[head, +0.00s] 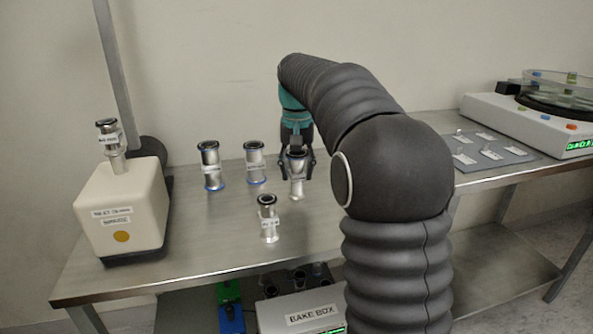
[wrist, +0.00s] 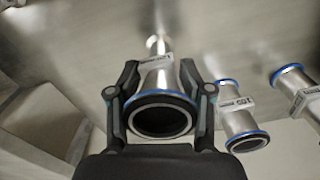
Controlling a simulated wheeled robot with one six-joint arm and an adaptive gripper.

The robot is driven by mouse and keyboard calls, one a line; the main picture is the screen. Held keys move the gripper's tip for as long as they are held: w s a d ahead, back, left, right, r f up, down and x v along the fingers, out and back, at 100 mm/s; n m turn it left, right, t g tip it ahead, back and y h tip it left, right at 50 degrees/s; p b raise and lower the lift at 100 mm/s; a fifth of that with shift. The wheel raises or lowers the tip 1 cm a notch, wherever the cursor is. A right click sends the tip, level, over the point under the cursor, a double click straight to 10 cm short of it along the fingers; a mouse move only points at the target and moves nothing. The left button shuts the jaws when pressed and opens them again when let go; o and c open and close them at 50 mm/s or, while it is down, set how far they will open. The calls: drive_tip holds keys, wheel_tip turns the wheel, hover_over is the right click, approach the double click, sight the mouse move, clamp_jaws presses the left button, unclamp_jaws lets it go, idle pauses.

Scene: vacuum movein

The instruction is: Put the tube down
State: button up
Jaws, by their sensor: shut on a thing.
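My gripper (head: 296,168) is over the steel table, shut on a metal tube (head: 297,186). In the wrist view the gripper (wrist: 158,91) has one finger on each side of the tube (wrist: 158,77). The tube has a dark open mouth, a blue ring, a small label and a narrower far end. It looks nearly upright. I cannot tell whether its lower end touches the table.
Two blue-ringed tubes (head: 210,167) (head: 255,163) and a shorter fitting (head: 268,220) stand on the steel table (head: 190,245). A cream block (head: 122,205) with a fitting on top is at left. A grey plate (head: 490,152) and a turntable device (head: 530,118) are at right. A bake box (head: 300,312) sits below.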

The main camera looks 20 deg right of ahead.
drive_tip(key=o, duration=1.3)
drive_tip(key=shift+f, duration=0.15)
wheel_tip(320, 180, up, 10)
drive_tip(key=shift+r+p, duration=0.25)
drive_tip(key=shift+p, duration=0.75)
drive_tip(key=shift+r, duration=0.9)
